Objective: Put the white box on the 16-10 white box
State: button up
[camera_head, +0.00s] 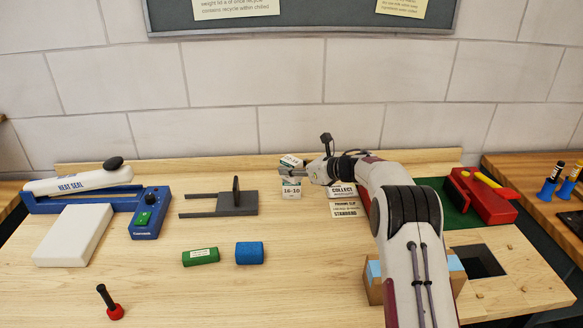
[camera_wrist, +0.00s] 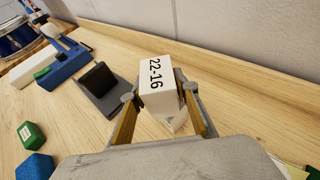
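A small white box marked 22-16 (camera_wrist: 157,76) sits between the fingertips of my gripper (camera_wrist: 160,92) in the wrist view. Both fingers look pressed against its sides. In the head view the same white box (camera_head: 291,162) shows at the tip of my gripper (camera_head: 290,172), at the back of the bench. The 16-10 white box (camera_head: 291,189) stands upright on the bench directly below it. The held box is over the lower one; my fingers hide the seam, so I cannot tell whether they touch.
A grey stand with an upright plate (camera_head: 236,198) is left of the boxes. A blue heat sealer (camera_head: 150,212), green block (camera_head: 201,256) and blue block (camera_head: 250,253) lie further left and forward. The front middle is clear.

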jog(key=shift+o, duration=1.3)
jog(key=shift+r, duration=0.2)
jog(key=v, duration=1.2)
jog(key=shift+f, duration=0.1)
